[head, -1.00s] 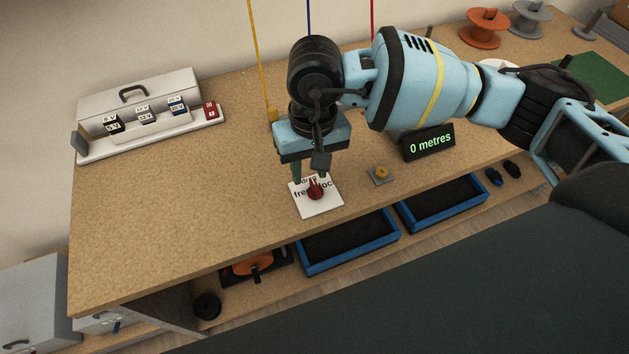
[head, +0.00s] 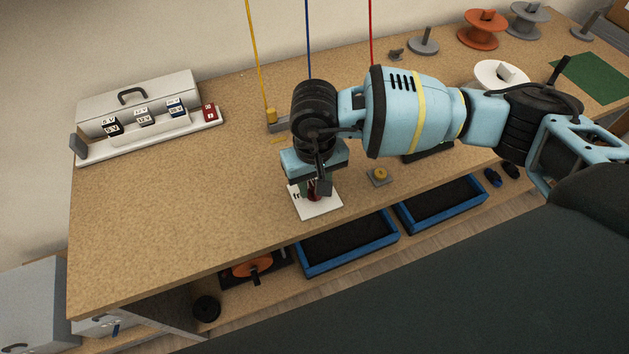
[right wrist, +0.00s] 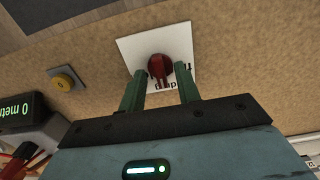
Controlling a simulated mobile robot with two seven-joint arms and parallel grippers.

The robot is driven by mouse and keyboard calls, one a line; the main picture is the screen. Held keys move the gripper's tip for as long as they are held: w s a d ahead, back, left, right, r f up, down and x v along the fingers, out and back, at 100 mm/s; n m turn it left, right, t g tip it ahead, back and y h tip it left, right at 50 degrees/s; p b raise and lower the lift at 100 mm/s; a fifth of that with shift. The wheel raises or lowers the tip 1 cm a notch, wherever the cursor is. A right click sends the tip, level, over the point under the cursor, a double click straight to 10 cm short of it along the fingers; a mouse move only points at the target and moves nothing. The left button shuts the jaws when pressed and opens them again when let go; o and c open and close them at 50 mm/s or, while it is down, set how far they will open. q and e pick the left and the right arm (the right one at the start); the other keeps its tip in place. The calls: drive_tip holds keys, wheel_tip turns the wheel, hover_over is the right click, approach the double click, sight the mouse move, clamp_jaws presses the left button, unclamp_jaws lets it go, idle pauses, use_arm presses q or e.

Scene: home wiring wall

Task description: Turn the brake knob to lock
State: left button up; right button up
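The brake knob (right wrist: 160,68) is dark red and sits on a white square plate (head: 318,210) with printed words, partly hidden. In the head view my right gripper (head: 315,191) is right over the plate and hides most of the knob. In the right wrist view my right gripper (right wrist: 160,90) points at the knob with its two green fingers apart. The fingertips are near the knob's lower sides, and I cannot tell whether they touch it. My left gripper is not in view.
A yellow button (head: 380,175) on a small grey plate is right of the knob. Blue-rimmed trays (head: 350,261) lie beyond the table's front edge. A display reading 0 metres (right wrist: 22,112) stands nearby. The table left of the plate is clear.

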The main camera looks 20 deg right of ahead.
drive_tip(key=shift+f, duration=0.15)
drive_tip(key=shift+c, duration=0.4)
clamp_jaws()
